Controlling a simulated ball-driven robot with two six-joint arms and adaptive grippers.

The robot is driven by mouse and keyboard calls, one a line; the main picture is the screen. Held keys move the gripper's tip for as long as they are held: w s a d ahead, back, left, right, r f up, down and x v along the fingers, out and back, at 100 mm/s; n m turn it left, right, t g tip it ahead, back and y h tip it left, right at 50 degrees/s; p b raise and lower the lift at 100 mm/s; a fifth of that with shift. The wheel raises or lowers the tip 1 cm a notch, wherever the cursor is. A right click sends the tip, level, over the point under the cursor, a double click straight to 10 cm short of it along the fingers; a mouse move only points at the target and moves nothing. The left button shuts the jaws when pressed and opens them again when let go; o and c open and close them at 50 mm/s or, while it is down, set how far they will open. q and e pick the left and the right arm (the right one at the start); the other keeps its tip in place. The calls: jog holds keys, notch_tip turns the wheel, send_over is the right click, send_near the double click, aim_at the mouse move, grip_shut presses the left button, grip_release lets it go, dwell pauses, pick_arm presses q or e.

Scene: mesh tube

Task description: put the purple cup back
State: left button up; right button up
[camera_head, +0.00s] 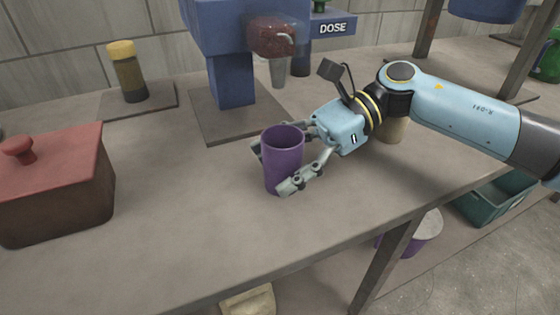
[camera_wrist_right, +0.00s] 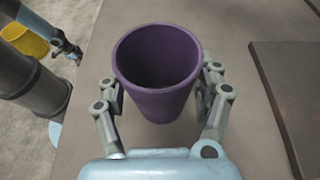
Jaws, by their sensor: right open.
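The purple cup (camera_head: 284,165) stands upright on the grey counter, near its front edge, and looks empty. My right gripper (camera_head: 272,168) is open with its fingers on either side of the cup. In the right wrist view the cup (camera_wrist_right: 157,75) sits between the two fingers of the right gripper (camera_wrist_right: 161,80); whether either finger touches it is unclear. My left gripper (camera_wrist_right: 70,50) seems to show small at the upper left of the right wrist view, away from the cup; its jaws are too small to read.
A brown box with a red lid (camera_head: 55,190) stands at left. A blue dosing machine (camera_head: 231,75) stands behind the cup on a dark mat (camera_head: 215,127). A yellow-capped jar (camera_head: 126,72) is at back left. A beige cylinder (camera_head: 394,130) stands behind my right arm. Counter left of the cup is clear.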

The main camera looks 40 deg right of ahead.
jog(key=shift+r, duration=0.1)
jog(key=p+v, duration=0.1)
jog(key=v, duration=0.6)
jog(key=shift+s+d+r, duration=0.1)
jog(key=shift+d, duration=0.15)
